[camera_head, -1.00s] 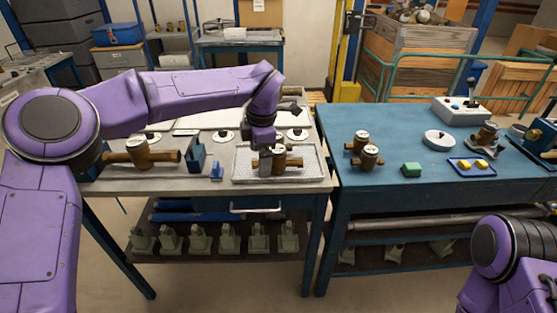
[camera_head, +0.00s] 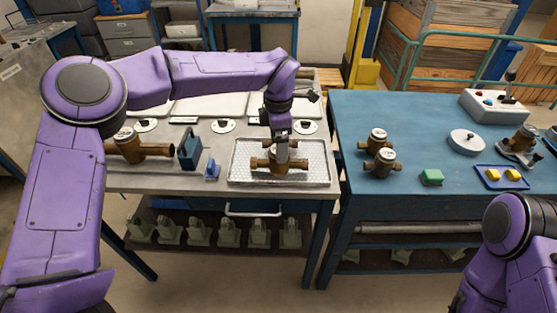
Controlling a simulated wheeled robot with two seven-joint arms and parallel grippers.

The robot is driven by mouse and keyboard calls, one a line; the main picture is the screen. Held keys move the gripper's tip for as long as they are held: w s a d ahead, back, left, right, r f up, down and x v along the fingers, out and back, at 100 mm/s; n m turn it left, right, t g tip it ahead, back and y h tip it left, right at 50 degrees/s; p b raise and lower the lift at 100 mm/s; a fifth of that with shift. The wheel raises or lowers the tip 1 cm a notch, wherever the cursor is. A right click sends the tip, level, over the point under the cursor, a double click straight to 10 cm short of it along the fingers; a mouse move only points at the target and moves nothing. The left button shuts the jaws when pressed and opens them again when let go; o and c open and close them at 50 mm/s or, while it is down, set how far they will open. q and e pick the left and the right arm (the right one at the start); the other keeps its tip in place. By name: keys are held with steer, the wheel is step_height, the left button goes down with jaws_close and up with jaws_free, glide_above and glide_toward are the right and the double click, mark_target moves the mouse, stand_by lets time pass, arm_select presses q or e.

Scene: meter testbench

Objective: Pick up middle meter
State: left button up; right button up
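A brass meter (camera_head: 266,165) lies in the silver mesh tray (camera_head: 318,179) on the grey bench. My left gripper (camera_head: 282,158) points down right over this meter's middle and hides its top. The fingers are small and overlap the meter, so I cannot tell whether they are open or shut on it. Two more meters stand close together on the blue table, one behind (camera_head: 376,141) and one in front (camera_head: 384,163). My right gripper is out of view; only my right arm shows at lower right.
A blue block stand (camera_head: 189,149) and a small blue piece (camera_head: 212,171) stand left of the tray.

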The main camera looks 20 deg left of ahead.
arm_select(q)
steer(key=f, duration=0.1)
steer(key=f+p, duration=0.1)
steer(key=f, duration=0.1)
steer(key=f+p, duration=0.1)
steer(key=shift+w+d+f, duration=0.1)
steer(key=shift+w+f, duration=0.2)
steer(key=shift+w, duration=0.1)
steer(key=shift+s+f, duration=0.1)
steer(key=shift+f, duration=0.3)
steer(key=c, duration=1.7)
steer(key=shift+r, duration=0.1)
